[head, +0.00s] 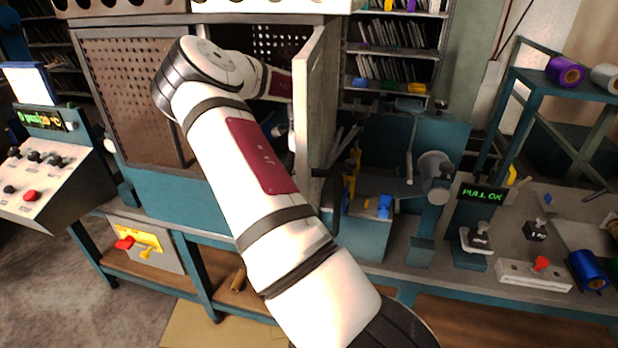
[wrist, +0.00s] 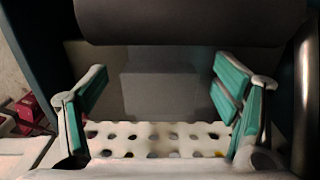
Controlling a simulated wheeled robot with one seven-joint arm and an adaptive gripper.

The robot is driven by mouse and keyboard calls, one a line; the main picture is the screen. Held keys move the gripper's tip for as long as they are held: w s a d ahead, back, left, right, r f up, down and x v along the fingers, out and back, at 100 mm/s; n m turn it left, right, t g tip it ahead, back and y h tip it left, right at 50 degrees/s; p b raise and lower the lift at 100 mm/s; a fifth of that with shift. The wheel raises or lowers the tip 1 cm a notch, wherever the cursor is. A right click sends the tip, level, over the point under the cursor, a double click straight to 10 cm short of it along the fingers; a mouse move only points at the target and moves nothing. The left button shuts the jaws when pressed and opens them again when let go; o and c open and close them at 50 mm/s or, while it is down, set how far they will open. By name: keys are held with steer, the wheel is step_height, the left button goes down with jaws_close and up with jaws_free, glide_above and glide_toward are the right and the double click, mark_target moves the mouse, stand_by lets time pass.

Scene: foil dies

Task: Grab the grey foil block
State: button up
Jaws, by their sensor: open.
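In the wrist view, my gripper (wrist: 162,88) is open, its two teal-padded fingers apart at left and right. A plain grey block-like shape (wrist: 165,97) shows between and beyond the fingers; it looks like the grey foil block, but it is dim and its edges are faint. I see no finger closed on it, and its distance from the fingers is unclear. In the head view, my white arm reaches into the open cabinet (head: 130,95), and my gripper is hidden behind the cabinet's open door (head: 318,110).
A white perforated surface (wrist: 150,140) lies low between the fingers. A dark rounded shape (wrist: 190,22) spans the top of the wrist view. The cabinet door stands close beside my arm. To the right, a bench holds a "PULL OK" display (head: 482,195) and a blue roll (head: 588,268).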

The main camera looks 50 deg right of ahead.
steer(key=c, duration=0.9)
steer(key=shift+r, duration=0.15)
